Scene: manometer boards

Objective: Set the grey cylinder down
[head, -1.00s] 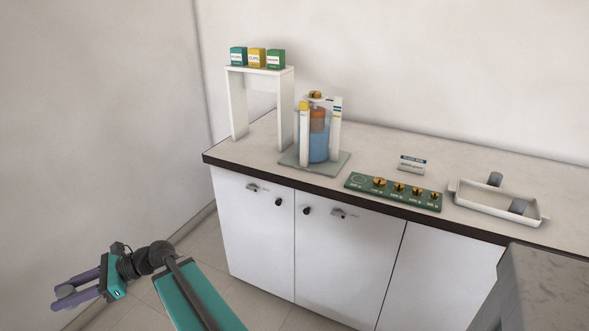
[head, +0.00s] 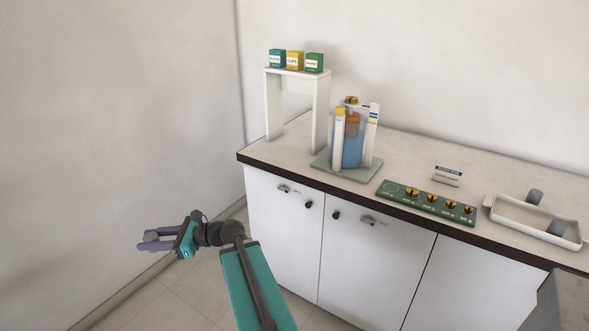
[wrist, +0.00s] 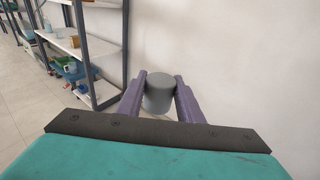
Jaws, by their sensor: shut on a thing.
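My gripper (head: 154,241) is at the lower left of the head view, out in front of the wall and left of the counter. Its purple fingers are shut on the grey cylinder (wrist: 158,92), which shows between the fingertips in the wrist view. In the head view the held cylinder is small and partly hidden by the fingers. It is held in the air, clear of the counter (head: 420,165).
On the counter stand a white shelf with small boxes (head: 295,61), a blue-filled cylinder apparatus (head: 352,150), a green board with brass weights (head: 425,203), a small sign (head: 447,175) and a white tray (head: 505,220) with grey cylinders. Bare counter lies behind the board.

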